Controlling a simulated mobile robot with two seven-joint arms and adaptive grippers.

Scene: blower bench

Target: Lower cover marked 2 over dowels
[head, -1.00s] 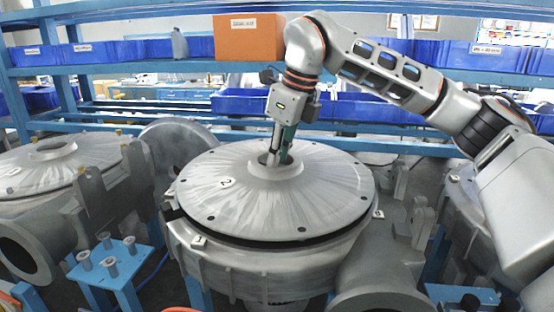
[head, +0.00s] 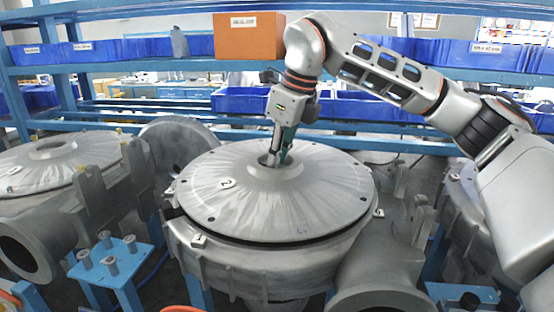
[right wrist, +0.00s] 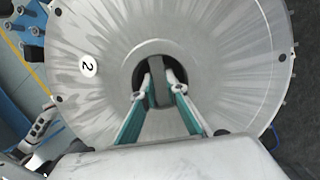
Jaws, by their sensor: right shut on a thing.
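The grey round cover marked 2 (head: 320,205) lies level over the round housing (head: 260,262) in the middle of the head view. A dark gap shows between the cover's front edge and the housing rim. In the right wrist view the cover (right wrist: 215,60) fills most of the picture, with its white 2 disc left of the hub. My right gripper (head: 271,163) comes down from above at the central hub. Its fingertips (right wrist: 158,84) are shut on the cover at the hub opening. The dowels cannot be made out, and the far rim is hidden. My left gripper is not visible in the head view.
A similar covered housing (head: 55,165) stands at the left. A blue stand with pegs (head: 108,267) is at the front left, and a grey pipe flange (head: 375,290) at the front right. A blue shelf with bins (head: 455,55) and an orange box (head: 248,37) run behind.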

